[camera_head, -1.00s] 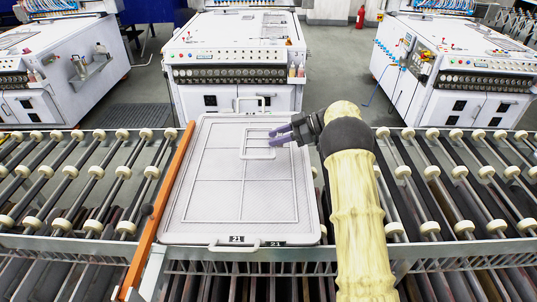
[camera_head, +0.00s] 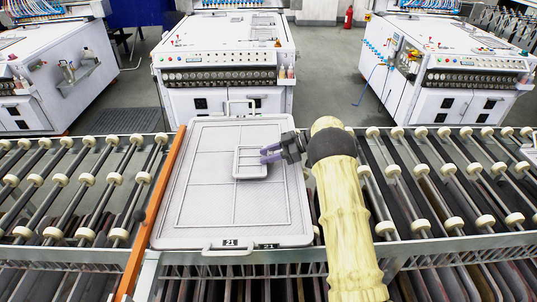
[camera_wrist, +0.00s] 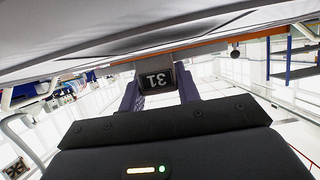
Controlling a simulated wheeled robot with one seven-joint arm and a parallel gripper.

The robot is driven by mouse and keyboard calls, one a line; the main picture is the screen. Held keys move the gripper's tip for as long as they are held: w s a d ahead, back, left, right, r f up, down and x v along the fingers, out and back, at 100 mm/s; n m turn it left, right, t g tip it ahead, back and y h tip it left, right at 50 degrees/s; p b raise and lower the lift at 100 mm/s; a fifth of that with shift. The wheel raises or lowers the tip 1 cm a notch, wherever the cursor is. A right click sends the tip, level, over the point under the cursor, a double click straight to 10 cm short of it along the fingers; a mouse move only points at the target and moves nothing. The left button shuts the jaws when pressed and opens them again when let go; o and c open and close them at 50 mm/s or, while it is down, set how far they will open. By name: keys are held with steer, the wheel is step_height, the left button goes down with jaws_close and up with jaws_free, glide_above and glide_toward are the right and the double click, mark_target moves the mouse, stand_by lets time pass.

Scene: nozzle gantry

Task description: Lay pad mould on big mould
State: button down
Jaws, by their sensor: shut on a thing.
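The big mould (camera_head: 200,205) is a large light grey framed tray with a handle at each end and labels reading 21. It lies on the roller conveyor. The pad mould (camera_head: 237,163) is a small grey rectangular frame over the upper middle of the big mould. My gripper (camera_head: 270,154) comes from the right with purple fingers shut on the pad mould's right edge. In the wrist view the fingers (camera_wrist: 160,92) close on a dark tab of the pad mould (camera_wrist: 157,80) marked 31. I cannot tell whether the pad mould touches the big mould.
An orange rail (camera_head: 150,215) runs along the big mould's left side. Roller tracks with cream wheels (camera_head: 80,185) lie on both sides. A white machine (camera_head: 222,65) stands behind the conveyor, with others left and right.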

steer(key=shift+f, duration=0.55)
steer(key=c, duration=1)
jaws_free()
steer(key=shift+f, duration=0.1)
steer(key=shift+r, duration=0.45)
steer(key=b+v, duration=0.1)
steer(key=v, duration=1.1)
steer(key=shift+w+r+b, duration=0.15)
steer(key=shift+r+b, duration=0.05)
steer(key=shift+b, duration=0.2)
steer(key=shift+a+r, duration=0.1)
steer(key=shift+a, duration=0.1)
steer(key=shift+d, duration=0.15)
steer(key=shift+d, duration=0.15)
